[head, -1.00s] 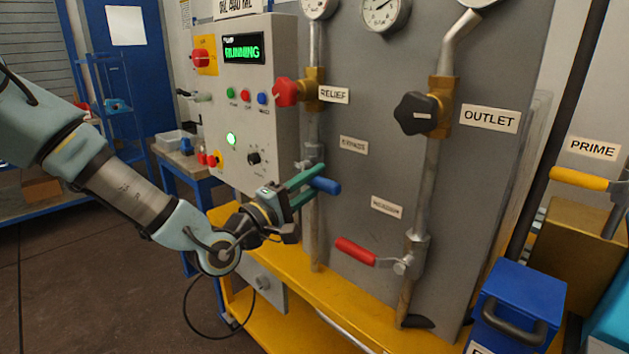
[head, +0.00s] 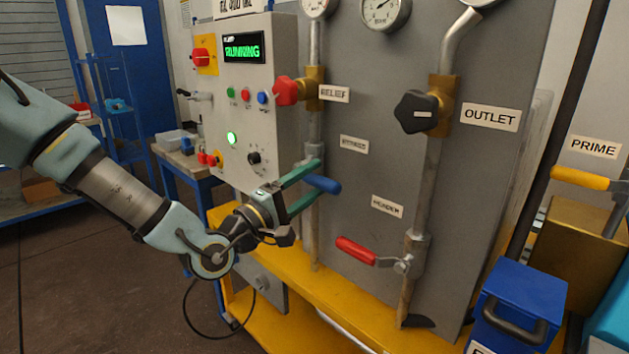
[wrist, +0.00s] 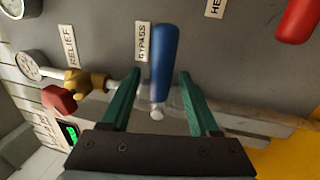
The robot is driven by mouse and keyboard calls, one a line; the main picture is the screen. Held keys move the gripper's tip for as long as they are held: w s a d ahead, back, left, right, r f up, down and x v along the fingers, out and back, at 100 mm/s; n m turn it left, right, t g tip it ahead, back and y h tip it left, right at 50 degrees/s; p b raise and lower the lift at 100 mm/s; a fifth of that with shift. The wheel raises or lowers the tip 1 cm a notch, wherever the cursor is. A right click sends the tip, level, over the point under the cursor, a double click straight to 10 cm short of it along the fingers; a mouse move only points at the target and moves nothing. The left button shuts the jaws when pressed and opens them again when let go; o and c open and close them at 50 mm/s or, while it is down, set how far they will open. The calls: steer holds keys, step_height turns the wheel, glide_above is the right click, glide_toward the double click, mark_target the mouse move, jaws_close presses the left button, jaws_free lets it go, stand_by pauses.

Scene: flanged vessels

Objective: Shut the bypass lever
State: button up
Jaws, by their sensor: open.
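The bypass lever has a blue handle (head: 323,184) sticking out from the left pipe on the grey panel, below the relief valve. In the wrist view the blue handle (wrist: 164,62) stands beside the BYPASS label (wrist: 142,42), with its pale pivot end towards me. My gripper (head: 317,179) is open, its two green fingers on either side of the handle. In the wrist view the open fingers (wrist: 159,74) flank the handle with gaps on both sides; I cannot see any contact.
A red lever (head: 356,250) is on the right pipe. The relief valve's red knob (head: 285,91) and the outlet's black knob (head: 415,112) sit above. A control box (head: 245,140) showing RUNNING stands left of the pipes. A yellow ledge (head: 300,290) runs below.

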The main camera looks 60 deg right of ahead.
steer(key=b+v, duration=0.1)
steer(key=v, duration=0.8)
steer(key=shift+a+b, duration=0.3)
steer(key=shift+a, duration=0.05)
steer(key=shift+w, duration=0.15)
steer(key=w+a+f+m+t+y+p, duration=0.15)
steer(key=w+a+f+t+y, duration=0.35)
steer(key=w, duration=0.5)
steer(key=w+a+f+m+t+y+p, duration=0.1)
steer(key=w+a+f+t+y+p, duration=0.25)
steer(key=w+a, duration=0.5)
steer(key=w+a+f+n+t+y, duration=0.15)
steer(key=w+a+y, duration=0.25)
steer(key=w+a, duration=0.4)
steer(key=w+a+r+n+y+p, duration=0.1)
steer(key=a+r+y, duration=0.1)
steer(key=a, duration=0.7)
steer(key=w+a+r+y, duration=0.2)
steer(key=a+y, duration=0.1)
steer(key=a, duration=0.5)
steer(key=s+a+r+n+g+y, duration=0.1)
steer(key=s+a+r, duration=0.1)
steer(key=a, duration=0.3)
steer(key=s+a+r+n+g+p, duration=0.1)
steer(key=s+a+r, duration=0.1)
steer(key=s+a, duration=0.2)
steer(key=shift+a+r+y, duration=0.3)
steer(key=shift+a+y, duration=0.05)
steer(key=shift+a, duration=0.85)
steer(key=shift+w, duration=0.1)
